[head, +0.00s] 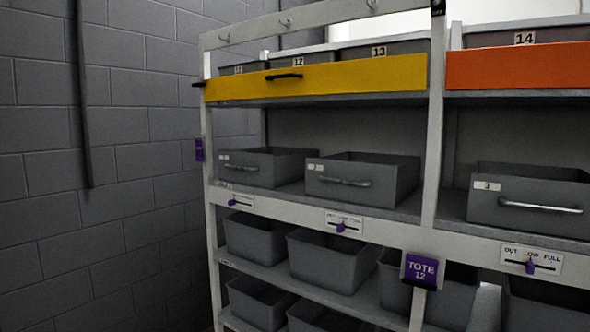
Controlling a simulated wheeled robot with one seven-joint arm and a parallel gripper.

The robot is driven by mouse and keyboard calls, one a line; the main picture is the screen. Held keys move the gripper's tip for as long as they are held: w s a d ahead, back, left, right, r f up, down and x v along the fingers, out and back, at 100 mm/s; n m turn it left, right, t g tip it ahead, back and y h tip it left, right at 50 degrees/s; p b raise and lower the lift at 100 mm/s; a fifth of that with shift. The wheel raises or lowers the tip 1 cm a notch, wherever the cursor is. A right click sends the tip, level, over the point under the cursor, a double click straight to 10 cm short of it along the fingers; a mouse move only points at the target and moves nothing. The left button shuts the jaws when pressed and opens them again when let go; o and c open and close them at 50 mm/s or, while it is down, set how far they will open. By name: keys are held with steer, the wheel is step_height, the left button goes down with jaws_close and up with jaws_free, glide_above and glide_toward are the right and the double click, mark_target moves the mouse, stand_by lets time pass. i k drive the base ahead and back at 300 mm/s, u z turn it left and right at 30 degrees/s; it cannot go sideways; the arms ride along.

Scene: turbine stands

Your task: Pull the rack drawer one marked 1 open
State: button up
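Three grey rack drawers with bar handles sit in a row on the middle shelf. The leftmost drawer (262,168) has a small pale label on its front, and I cannot read its number surely. Its handle (239,167) faces the front of the rack. The middle drawer (362,181) and the right drawer (530,200) also carry small labels that are hard to read. The leftmost drawer's front is near the shelf's front edge. My gripper is not in view.
The pale rack (433,140) has a yellow panel (340,78) with a black handle and an orange panel (515,66) above the drawers. Several grey totes (330,262) fill the lower shelves. A purple TOTE 12 sign (420,270) sits on the upright. A grey block wall (120,160) stands at left.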

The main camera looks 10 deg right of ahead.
mark_target(268, 167)
steer(key=u, duration=0.1)
steer(key=i, duration=2.6)
steer(key=z, duration=0.4)
